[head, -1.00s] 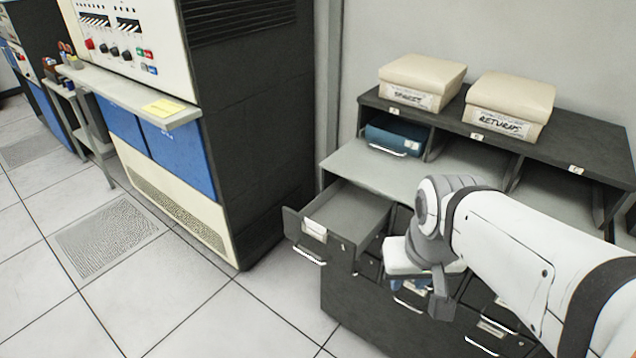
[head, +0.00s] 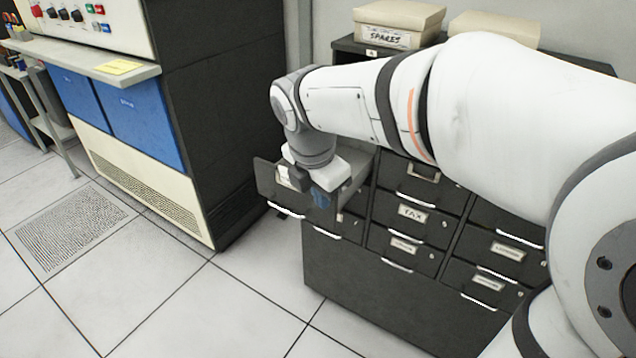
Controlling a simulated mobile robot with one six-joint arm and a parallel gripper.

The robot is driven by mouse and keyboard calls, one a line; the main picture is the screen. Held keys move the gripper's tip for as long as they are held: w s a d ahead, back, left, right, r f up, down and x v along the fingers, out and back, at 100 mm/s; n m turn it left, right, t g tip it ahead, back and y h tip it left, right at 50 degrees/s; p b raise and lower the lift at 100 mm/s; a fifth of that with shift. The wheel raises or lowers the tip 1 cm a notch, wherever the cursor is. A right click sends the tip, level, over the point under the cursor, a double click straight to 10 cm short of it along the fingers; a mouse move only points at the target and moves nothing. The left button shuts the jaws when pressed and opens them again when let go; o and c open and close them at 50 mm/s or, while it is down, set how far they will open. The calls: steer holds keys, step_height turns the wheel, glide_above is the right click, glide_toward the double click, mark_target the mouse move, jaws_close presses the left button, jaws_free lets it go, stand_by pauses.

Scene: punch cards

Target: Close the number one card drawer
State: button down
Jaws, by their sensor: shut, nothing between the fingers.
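The open card drawer (head: 268,183) sticks out from the top left of the dark card cabinet (head: 345,268) in the head view. Its front plate and pull handle face the lower left, and its label is mostly hidden behind my gripper. My gripper (head: 322,203) is at the right part of the drawer's front plate, pointing down. It is shut and holds nothing. I cannot tell whether it touches the drawer. My arm hides much of the cabinet's top. The other drawers in view are shut.
A spares box (head: 385,32) and another pale box (head: 495,28) stand on the shelf unit above the cabinet. A tall dark computer cabinet (head: 215,90) stands to the left. The tiled floor (head: 180,300) in front is clear.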

mark_target(328, 212)
steer(key=w+f+n+b, duration=0.1)
steer(key=f, duration=0.2)
steer(key=w+d+f+n+b, duration=0.1)
steer(key=w+f, duration=0.1)
steer(key=f, duration=0.2)
steer(key=w+f+n+b, duration=0.1)
steer(key=w+f+b, duration=0.1)
steer(key=f, duration=0.2)
steer(key=shift+w+d, duration=0.2)
steer(key=shift+d, duration=0.05)
steer(key=shift+w+d+r, duration=0.1)
steer(key=shift+w+d, duration=0.25)
steer(key=shift+w, duration=0.1)
